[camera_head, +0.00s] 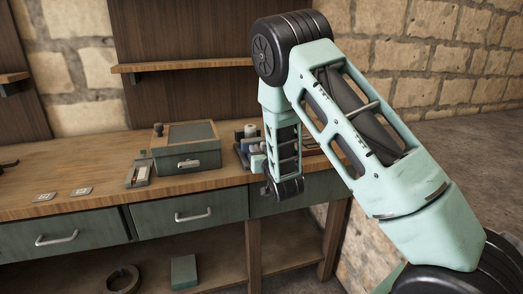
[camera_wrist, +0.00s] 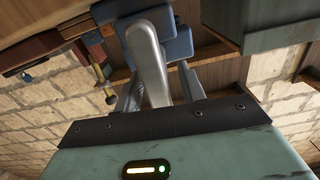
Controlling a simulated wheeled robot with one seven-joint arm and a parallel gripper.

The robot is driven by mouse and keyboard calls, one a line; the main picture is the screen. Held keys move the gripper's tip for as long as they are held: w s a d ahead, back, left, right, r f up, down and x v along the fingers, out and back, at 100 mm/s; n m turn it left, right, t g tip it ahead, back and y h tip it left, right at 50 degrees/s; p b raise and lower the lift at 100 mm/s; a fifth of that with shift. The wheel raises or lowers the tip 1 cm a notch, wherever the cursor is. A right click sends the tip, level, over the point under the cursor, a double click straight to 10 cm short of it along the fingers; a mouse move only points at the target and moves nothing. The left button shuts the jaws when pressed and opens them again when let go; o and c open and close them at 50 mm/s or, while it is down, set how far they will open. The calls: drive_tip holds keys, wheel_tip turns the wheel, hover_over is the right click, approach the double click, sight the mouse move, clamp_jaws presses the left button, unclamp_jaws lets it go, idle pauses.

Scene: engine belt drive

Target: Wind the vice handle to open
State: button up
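The blue vice (camera_wrist: 158,42) is at the top middle of the wrist view, seen from close by. A smooth silver bar (camera_wrist: 150,70) with a rounded end stands in front of it and looks like the vice handle. The fingers of my gripper (camera_wrist: 160,85) are apart, one on each side of the bar, with a visible gap on the right. Contact on the left cannot be told. In the head view my gripper (camera_head: 284,190) hangs at the bench's front edge, and my arm hides most of the vice (camera_head: 252,150).
A green box (camera_head: 187,150) stands on the wooden bench (camera_head: 110,180) left of the vice and shows at the upper right of the wrist view (camera_wrist: 270,25). A red object (camera_head: 310,148) lies right of the vice. Drawers with handles (camera_head: 57,239) front the bench.

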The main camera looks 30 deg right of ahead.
clamp_jaws()
drive_tip(key=shift+f+b, duration=0.15)
drive_tip(key=shift+b, duration=0.5)
drive_tip(key=shift+n, duration=0.3)
unclamp_jaws()
drive_tip(key=shift+s, duration=0.1)
